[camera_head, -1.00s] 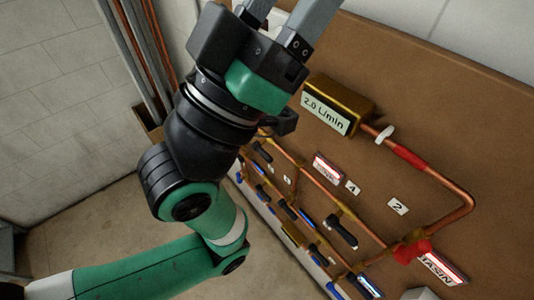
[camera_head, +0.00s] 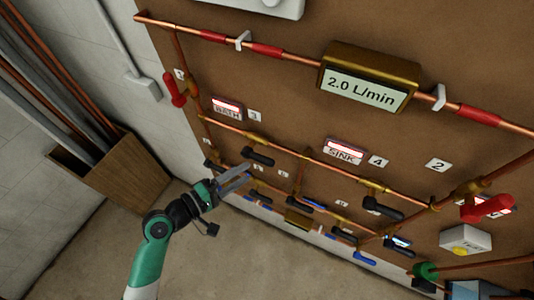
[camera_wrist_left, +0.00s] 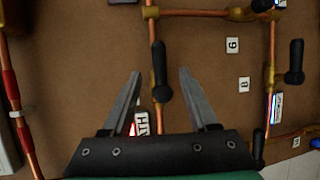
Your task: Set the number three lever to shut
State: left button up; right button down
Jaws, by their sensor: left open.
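The number 3 label (camera_head: 255,115) is beside the BATH sign (camera_head: 227,108) on the brown board. Below it, a black lever (camera_head: 259,157) sits at a brass valve and lies roughly along the copper pipe. My left gripper (camera_head: 247,173) is open and empty, just below and left of this lever. In the left wrist view, what looks like the same black lever (camera_wrist_left: 162,78) shows between and beyond the open fingertips of my left gripper (camera_wrist_left: 160,73). I cannot tell any contact. The 3 label is not seen there. My right gripper is not in view.
Other black levers (camera_head: 382,208) and red levers (camera_head: 487,207) stick out nearby. Labels 6 (camera_wrist_left: 232,45) and 8 (camera_wrist_left: 243,84) show in the wrist view. A flow meter (camera_head: 368,80) reads 2.0 L/min. A wooden box (camera_head: 110,180) with pipes stands at left.

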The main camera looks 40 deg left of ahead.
aim_at(258, 158)
pick_arm(q)
jog(key=w+f, duration=0.2)
jog(key=w, duration=0.9)
jog(key=shift+w+d+p, duration=0.3)
jog(key=shift+p, duration=0.15)
grip_shut()
dwell(0.8)
